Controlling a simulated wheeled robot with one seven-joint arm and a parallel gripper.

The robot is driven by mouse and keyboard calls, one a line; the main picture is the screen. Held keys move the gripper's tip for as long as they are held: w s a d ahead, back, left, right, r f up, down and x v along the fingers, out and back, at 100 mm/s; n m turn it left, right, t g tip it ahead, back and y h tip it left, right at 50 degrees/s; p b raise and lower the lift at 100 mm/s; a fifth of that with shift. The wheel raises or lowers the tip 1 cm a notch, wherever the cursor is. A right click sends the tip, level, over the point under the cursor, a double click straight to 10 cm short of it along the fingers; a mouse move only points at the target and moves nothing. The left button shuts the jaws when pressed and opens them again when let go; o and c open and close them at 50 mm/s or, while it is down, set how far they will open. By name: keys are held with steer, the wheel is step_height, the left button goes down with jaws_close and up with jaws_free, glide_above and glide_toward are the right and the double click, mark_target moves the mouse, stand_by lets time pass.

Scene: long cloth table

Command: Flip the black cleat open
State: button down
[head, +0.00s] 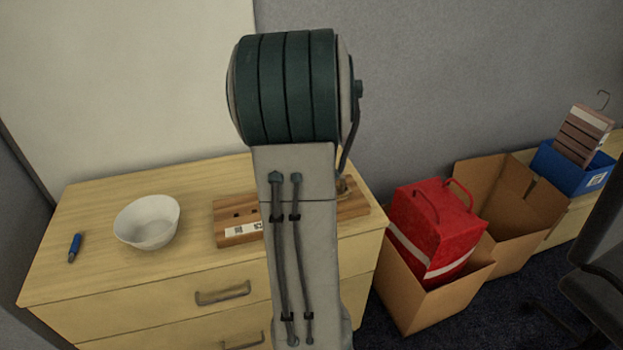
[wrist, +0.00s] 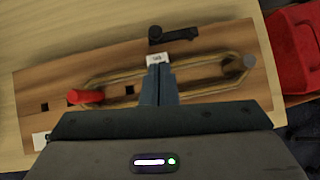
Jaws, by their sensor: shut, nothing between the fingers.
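The black cleat (wrist: 174,35) is at the far edge of a wooden board (wrist: 45,80) in the wrist view. Its round end is at the left and its arm lies roughly along the board's edge. A tan cord loop (wrist: 205,60) stretches between a red cleat (wrist: 86,97) at the left and a grey peg (wrist: 248,62) at the right. My gripper (wrist: 160,70) is shut and empty, over the middle of the board, short of the black cleat and apart from it in the picture. In the head view my arm hides the gripper, the black cleat and much of the board (head: 226,215).
The board lies on a wooden drawer cabinet (head: 100,205). A white bowl (head: 148,222) and a blue marker (head: 74,247) are to its left. Right of the cabinet, a red bag (head: 435,230) sits in a cardboard box (head: 410,295). The cabinet's front left is clear.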

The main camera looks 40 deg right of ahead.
steer(key=w+a+p+v, duration=0.1)
steer(key=p+v, duration=0.4)
steer(key=v, duration=0.5)
steer(key=shift+a+p, duration=0.4)
steer(key=shift+a, duration=0.3)
steer(key=shift+w+r, duration=0.1)
steer(key=shift+r, duration=0.05)
